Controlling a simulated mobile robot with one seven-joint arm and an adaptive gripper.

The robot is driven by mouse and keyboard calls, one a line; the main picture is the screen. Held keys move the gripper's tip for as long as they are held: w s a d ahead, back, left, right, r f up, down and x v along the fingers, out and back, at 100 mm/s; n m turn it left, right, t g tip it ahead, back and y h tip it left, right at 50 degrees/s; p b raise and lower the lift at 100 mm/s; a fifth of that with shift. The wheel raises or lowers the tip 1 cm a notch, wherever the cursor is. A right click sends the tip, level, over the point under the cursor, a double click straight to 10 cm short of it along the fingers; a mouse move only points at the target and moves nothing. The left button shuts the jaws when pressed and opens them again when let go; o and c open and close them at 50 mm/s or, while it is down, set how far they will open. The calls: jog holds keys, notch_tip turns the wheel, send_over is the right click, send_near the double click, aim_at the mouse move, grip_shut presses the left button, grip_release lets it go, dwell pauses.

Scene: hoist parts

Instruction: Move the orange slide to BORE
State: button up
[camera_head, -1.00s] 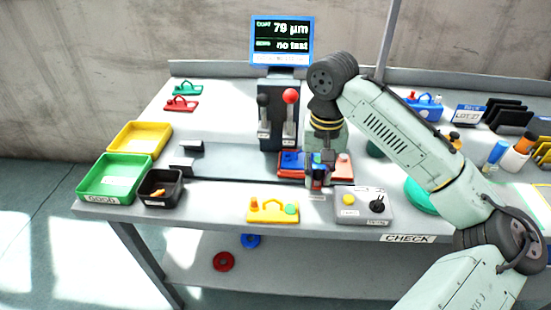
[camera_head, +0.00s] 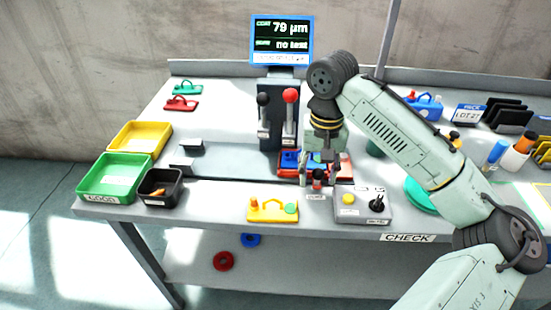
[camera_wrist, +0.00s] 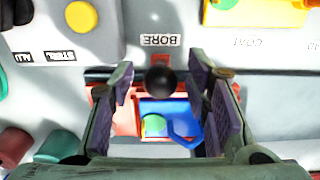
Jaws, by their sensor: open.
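The orange-red slide (camera_head: 345,163) is at the front of the grey fixture, partly covered by a blue part with a green disc (camera_wrist: 155,125). Its orange plate also shows in the wrist view (camera_wrist: 124,118). A dark round knob (camera_wrist: 160,82) stands at its front edge, by the BORE label (camera_wrist: 160,40) on the bench. A small red piece shows between knob and label. My gripper (camera_head: 318,178) is open, pointing down, with one finger on each side of the knob. In the wrist view, clear gaps show between the knob and both fingers (camera_wrist: 168,95).
A yellow part (camera_head: 270,208) and a grey switch box (camera_head: 362,206) sit just in front. Two levers (camera_head: 277,115) and a screen reading 79 µm and "no test" (camera_head: 281,40) stand behind. Green (camera_head: 115,180), yellow and black bins are at left.

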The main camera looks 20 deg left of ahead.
notch_tip(320, 180, up, 9)
jog(key=p, duration=0.6)
jog(key=shift+f, duration=0.1)
notch_tip(320, 180, up, 12)
jog(key=shift+c, duration=0.3)
dwell(0.7)
